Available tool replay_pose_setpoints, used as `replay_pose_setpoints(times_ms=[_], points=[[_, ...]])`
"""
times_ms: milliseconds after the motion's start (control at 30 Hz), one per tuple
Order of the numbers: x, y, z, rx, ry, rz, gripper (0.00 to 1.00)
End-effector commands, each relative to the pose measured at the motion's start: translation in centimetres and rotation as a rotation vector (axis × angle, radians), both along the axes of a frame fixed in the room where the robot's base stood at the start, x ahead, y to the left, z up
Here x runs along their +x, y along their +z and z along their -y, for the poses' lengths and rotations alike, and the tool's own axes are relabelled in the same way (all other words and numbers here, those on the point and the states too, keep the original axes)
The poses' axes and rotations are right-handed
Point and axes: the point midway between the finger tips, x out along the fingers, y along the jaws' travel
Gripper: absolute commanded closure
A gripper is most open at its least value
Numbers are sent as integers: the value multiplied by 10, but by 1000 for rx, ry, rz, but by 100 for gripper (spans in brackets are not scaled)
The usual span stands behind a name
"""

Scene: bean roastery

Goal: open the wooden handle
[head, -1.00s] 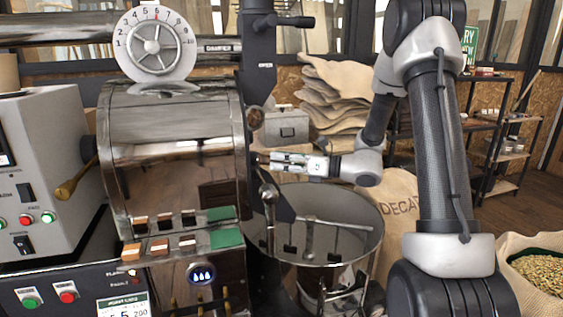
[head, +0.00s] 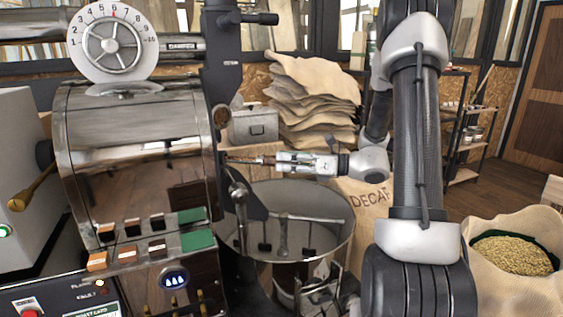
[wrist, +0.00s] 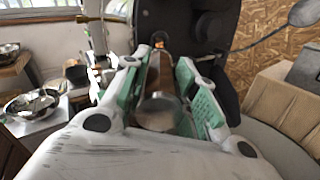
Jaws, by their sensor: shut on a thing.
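The wooden handle shows in the wrist view as a brown piece (wrist: 159,76) between the green-padded fingers of my gripper (wrist: 160,62). A round, shiny end of it is nearest the camera. In the head view my gripper (head: 277,160) reaches in from the right, level, at the front of the drum roaster (head: 140,150). A thin brown and metallic length (head: 248,160) runs between the fingers and the roaster's dark front plate. My gripper is shut on the handle. The fingers hide much of it, and its fixing on the roaster is not clear.
The round metal cooling tray (head: 335,240) lies below my gripper. Burlap sacks (head: 310,100) and a grey box (head: 253,126) are behind. A sack of green beans (head: 515,255) stands at the right. Another wooden handle (head: 35,187) is at far left.

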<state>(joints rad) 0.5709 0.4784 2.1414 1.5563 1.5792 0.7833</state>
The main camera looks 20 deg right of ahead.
Motion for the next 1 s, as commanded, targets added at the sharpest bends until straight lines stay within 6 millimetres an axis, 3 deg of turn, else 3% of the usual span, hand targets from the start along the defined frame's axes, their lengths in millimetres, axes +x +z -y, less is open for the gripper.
replay_pose_setpoints(times_ms=[67,100,200,567,1000], points=[[0,0,0,0,-1,1,100],[0,0,0,0,-1,1,65],[0,0,0,0,-1,0,50],[-2,0,3,0,-1,0,50],[-46,0,78,1,-5,0,50]])
